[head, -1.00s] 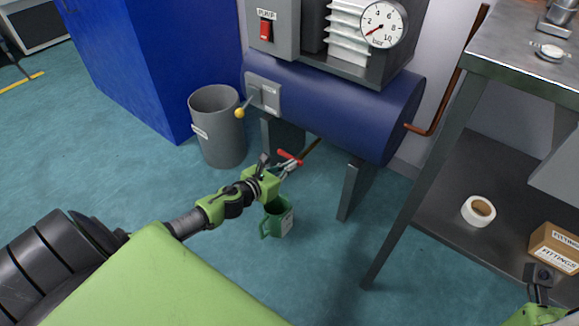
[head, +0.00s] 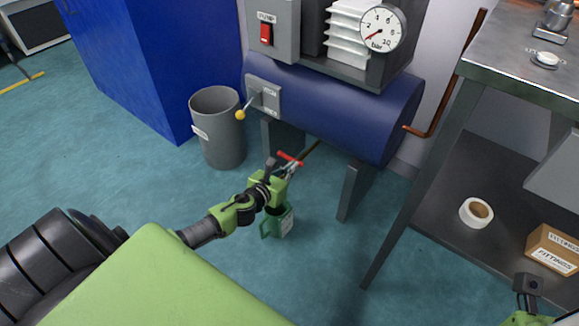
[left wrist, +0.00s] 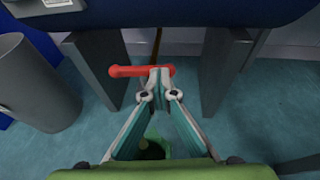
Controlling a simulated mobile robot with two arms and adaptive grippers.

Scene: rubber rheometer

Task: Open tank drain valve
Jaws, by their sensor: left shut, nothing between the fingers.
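The drain valve's red bar handle (head: 291,159) sits on a thin brown pipe below the blue tank (head: 340,112). My left gripper (head: 289,168) is at the handle, with its fingers shut and nothing between them. In the left wrist view the red handle (left wrist: 128,71) lies crosswise at the closed fingertips (left wrist: 160,72), most of it to their left. I cannot tell whether the fingertips touch it. A green jug (head: 285,222) stands on the floor below the gripper, partly hidden by it. Only a bit of my right arm shows at the bottom right; its fingers are out of view.
A grey bin (head: 219,128) stands left of the tank, near a yellow-knobbed lever (head: 243,112). Dark tank legs (head: 353,188) flank the valve. A metal bench (head: 480,65) stands at right, with a tape roll (head: 476,213) and cardboard box (head: 553,248) on its lower shelf.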

